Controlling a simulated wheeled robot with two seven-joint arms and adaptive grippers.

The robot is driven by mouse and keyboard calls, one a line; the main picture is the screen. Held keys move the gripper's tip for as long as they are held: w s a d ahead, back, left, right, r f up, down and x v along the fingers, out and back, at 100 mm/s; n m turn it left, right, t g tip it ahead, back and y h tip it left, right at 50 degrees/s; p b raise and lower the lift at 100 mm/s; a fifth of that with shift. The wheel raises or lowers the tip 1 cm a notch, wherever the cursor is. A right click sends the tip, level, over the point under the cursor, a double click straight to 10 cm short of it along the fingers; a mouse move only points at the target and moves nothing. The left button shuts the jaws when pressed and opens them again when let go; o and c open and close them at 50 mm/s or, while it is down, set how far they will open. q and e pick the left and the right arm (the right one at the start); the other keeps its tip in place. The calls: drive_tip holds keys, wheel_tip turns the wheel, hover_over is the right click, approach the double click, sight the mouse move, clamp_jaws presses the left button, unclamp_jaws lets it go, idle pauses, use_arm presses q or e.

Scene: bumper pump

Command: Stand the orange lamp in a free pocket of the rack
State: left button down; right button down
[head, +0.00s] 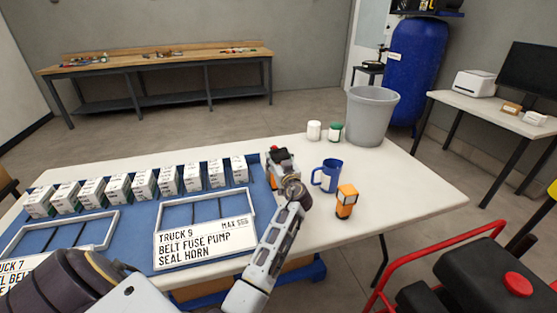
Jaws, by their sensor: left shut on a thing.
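The orange lamp (346,203), a small orange block with a dark and pale face, stands on the white table to the right of the blue mug. My left gripper (279,160) is at the right end of the row of white boxes, behind and left of the mug, apart from the lamp. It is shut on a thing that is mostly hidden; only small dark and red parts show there. The rack with the Truck 9 label (204,238) has a white rim and divided pockets that look empty. My right gripper is not in view.
A second white-rimmed rack (60,217) lies at left on the blue mat. Several white boxes (143,184) line the mat's back. The blue mug (327,175), a white jar (314,130), a green-marked jar (335,132) and a grey bin (372,115) are at right.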

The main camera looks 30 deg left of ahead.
use_arm(q)
drive_tip(key=shift+r, duration=0.1)
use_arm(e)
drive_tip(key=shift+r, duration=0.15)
use_arm(q)
drive_tip(key=shift+c, duration=2.2)
unclamp_jaws()
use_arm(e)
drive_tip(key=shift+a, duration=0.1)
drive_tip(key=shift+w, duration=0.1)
